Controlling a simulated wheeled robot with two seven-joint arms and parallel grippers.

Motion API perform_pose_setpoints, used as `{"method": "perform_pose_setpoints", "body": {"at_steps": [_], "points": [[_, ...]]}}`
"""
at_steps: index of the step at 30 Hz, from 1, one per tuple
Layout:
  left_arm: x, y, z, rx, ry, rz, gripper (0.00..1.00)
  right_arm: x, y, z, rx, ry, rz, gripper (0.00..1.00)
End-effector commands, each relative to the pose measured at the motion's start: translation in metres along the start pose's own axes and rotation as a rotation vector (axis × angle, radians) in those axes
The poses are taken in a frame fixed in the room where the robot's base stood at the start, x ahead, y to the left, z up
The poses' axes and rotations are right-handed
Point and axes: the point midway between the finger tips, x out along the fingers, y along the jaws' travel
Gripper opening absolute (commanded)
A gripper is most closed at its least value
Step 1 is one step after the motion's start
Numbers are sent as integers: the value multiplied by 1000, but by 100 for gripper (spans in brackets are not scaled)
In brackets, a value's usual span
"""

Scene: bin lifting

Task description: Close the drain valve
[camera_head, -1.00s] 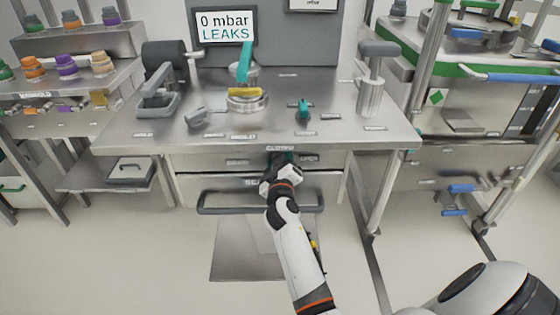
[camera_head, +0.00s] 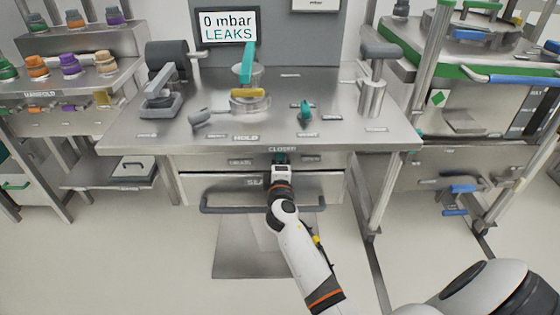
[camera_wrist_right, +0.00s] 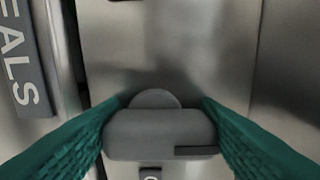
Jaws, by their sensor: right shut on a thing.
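The drain valve's grey handle (camera_wrist_right: 160,135) shows in the right wrist view as a rounded bar lying across the picture, with a round part behind it. My right gripper (camera_wrist_right: 160,128) has a teal finger at each end of this bar and is shut on it. My left gripper is not in view.
A drawer with a grey bar handle (camera_head: 225,209) lies below the valve. The bench top (camera_head: 330,135) carries a teal-and-yellow fitting (camera_head: 247,90), a small teal knob (camera_head: 305,110) and grey levers. The screen (camera_head: 228,27) reads 0 mbar LEAKS. A green-edged cart (camera_head: 460,73) stands right.

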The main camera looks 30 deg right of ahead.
Motion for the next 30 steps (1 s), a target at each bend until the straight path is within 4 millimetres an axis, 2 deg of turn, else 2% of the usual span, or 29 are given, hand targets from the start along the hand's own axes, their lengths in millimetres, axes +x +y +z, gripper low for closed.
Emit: {"method": "perform_pose_setpoints", "body": {"at_steps": [7, 19, 20, 23, 30], "points": [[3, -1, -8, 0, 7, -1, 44, 0, 0, 0, -45, -1, -2, 34], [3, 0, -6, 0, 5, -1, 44, 0, 0, 0, -52, -1, -2, 34], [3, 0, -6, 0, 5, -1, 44, 0, 0, 0, -52, -1, -2, 60], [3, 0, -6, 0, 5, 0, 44, 0, 0, 0, -51, -1, -2, 76], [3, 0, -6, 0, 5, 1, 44, 0, 0, 0, -49, 0, -1, 78]]}}
